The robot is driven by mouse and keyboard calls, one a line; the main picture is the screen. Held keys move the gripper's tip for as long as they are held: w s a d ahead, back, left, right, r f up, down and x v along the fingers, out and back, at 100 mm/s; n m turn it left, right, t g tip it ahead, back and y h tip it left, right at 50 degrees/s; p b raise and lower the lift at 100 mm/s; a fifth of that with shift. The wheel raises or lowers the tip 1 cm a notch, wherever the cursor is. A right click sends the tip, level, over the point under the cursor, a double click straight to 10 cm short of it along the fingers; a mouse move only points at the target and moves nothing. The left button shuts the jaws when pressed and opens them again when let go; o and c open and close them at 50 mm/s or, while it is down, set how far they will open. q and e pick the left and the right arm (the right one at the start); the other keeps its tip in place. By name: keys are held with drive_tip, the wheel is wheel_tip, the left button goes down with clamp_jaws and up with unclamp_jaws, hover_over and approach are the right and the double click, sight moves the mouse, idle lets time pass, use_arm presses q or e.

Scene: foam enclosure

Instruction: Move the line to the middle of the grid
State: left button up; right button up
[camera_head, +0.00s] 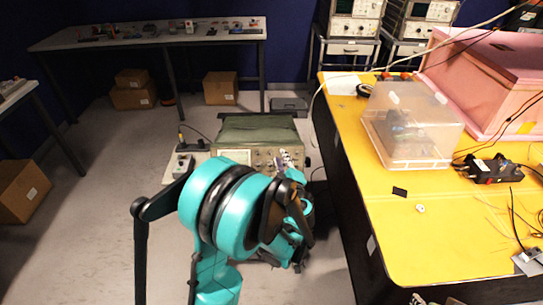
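An oscilloscope (257,128) with a green top stands low in the middle of the view. Only the upper strip of its front panel shows, with some knobs at its right. My teal and black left arm covers most of the front, so I cannot make out the screen, its grid or the line. My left gripper (292,205) is at the end of this arm, in front of the right part of the panel. Its fingers are small and partly hidden, and I cannot tell whether they touch a knob or are open. My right gripper is not in view.
A yellow table (430,235) at the right holds a clear plastic box (412,135), a pink foam enclosure (490,75) and cables. A small device (180,166) sits left of the oscilloscope. A long bench (150,36) stands behind.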

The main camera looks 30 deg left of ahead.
sight(270, 154)
use_arm(q)
drive_tip(key=shift+n+g, duration=0.5)
drive_tip(key=shift+g, duration=0.3)
drive_tip(key=w+a+f, duration=0.1)
drive_tip(key=a, duration=0.1)
drive_tip(key=w+a+f+b, duration=0.1)
drive_tip(key=f, duration=0.1)
drive_tip(key=w+a+f+b, duration=0.1)
drive_tip(key=a+f, duration=0.1)
drive_tip(key=shift+w+a, duration=0.2)
drive_tip(key=shift+a, duration=0.1)
drive_tip(key=shift+w+a, duration=0.45)
drive_tip(key=shift+w, duration=0.05)
clamp_jaws()
